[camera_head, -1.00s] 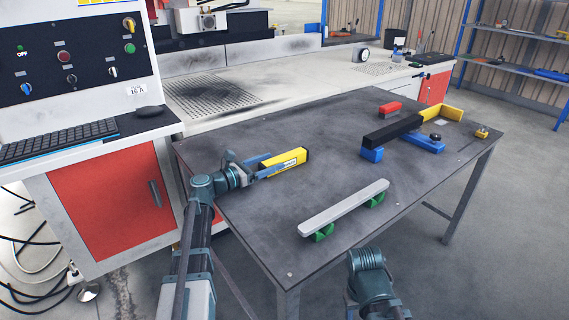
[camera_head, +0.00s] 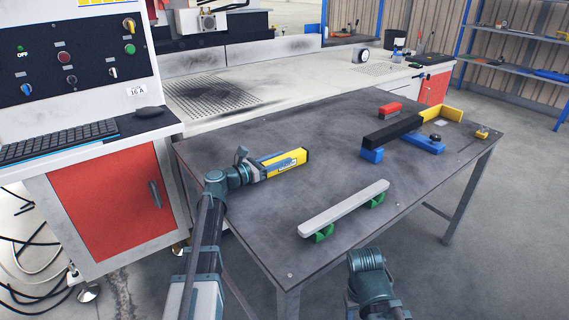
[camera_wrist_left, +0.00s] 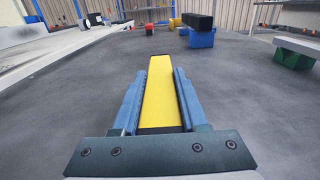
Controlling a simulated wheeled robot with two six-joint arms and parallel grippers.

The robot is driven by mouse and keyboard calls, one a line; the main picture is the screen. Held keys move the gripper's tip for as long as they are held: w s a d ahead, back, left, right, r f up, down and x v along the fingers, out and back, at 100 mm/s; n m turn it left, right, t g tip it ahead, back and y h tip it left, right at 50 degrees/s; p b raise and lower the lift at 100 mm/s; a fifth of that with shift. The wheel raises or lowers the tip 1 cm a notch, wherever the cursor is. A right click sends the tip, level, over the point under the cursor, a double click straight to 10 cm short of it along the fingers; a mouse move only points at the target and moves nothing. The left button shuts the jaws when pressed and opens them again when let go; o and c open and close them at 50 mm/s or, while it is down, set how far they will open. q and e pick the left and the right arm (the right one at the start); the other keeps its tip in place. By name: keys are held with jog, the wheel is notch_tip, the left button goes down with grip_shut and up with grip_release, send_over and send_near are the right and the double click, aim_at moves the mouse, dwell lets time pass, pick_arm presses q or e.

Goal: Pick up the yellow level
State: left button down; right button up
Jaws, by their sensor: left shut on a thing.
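The yellow level (camera_head: 291,160) is a short yellow bar with a dark end cap and a pale label on its side. It lies low at the dark table's left part; whether it touches the table I cannot tell. My left gripper (camera_head: 262,169) is shut on its near end from the left. In the left wrist view the yellow level (camera_wrist_left: 161,90) runs straight away between the two blue fingers of my left gripper (camera_wrist_left: 160,95), which flank its sides. My right arm shows at the bottom of the head view, but its gripper fingers are not visible.
On the dark table (camera_head: 240,205), a grey bar (camera_head: 345,208) rests on green supports in front. A black bar (camera_head: 393,131) rests on blue blocks at the back right, near a red block (camera_head: 390,108) and a yellow angle piece (camera_head: 440,113). The table's middle is clear.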

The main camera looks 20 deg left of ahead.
aim_at(280, 159)
pick_arm(q)
jog(key=shift+r, duration=0.15)
jog(key=shift+r+p, duration=0.6)
jog(key=shift+p, duration=0.15)
notch_tip(280, 159, up, 3)
jog(key=p, duration=0.3)
jog(key=d, duration=1)
jog(key=w+d, duration=0.1)
jog(key=d, duration=0.5)
jog(key=shift+r+p, duration=0.3)
